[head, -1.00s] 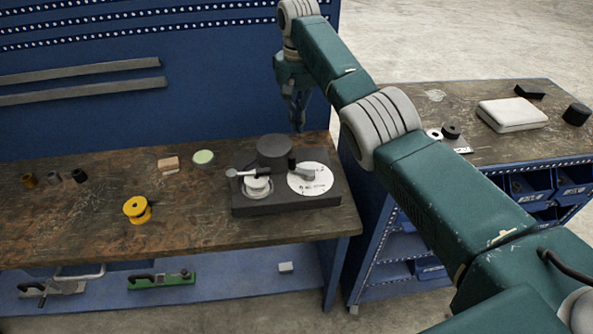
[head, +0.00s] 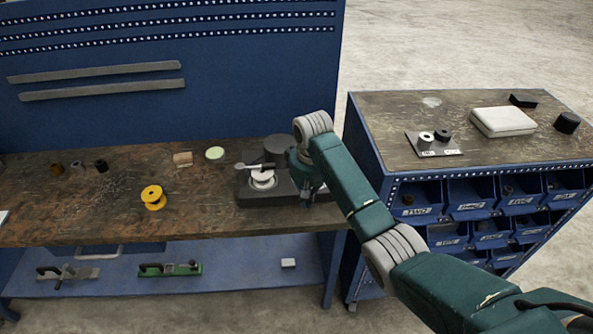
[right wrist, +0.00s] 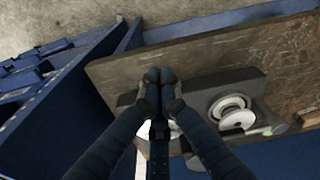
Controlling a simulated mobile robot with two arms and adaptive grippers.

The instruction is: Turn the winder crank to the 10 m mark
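The winder has a dark base (head: 262,199) on the workbench. A white spool (head: 263,180) sits on its left part and a dark cylinder (head: 277,147) behind. My right gripper (head: 307,195) points down over the right part of the base, where the marked dial and crank are. It covers them, so the crank handle and the marks cannot be read. In the right wrist view my fingertips (right wrist: 159,77) are together over the base, beside the white spool (right wrist: 231,112). I see nothing between them. My left gripper is out of view.
A yellow spool (head: 153,197), a tan block (head: 183,159) and a pale green disc (head: 215,153) lie on the bench to the left. A blue-framed cart (head: 455,110) with bins stands to the right. The bench front between yellow spool and winder is clear.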

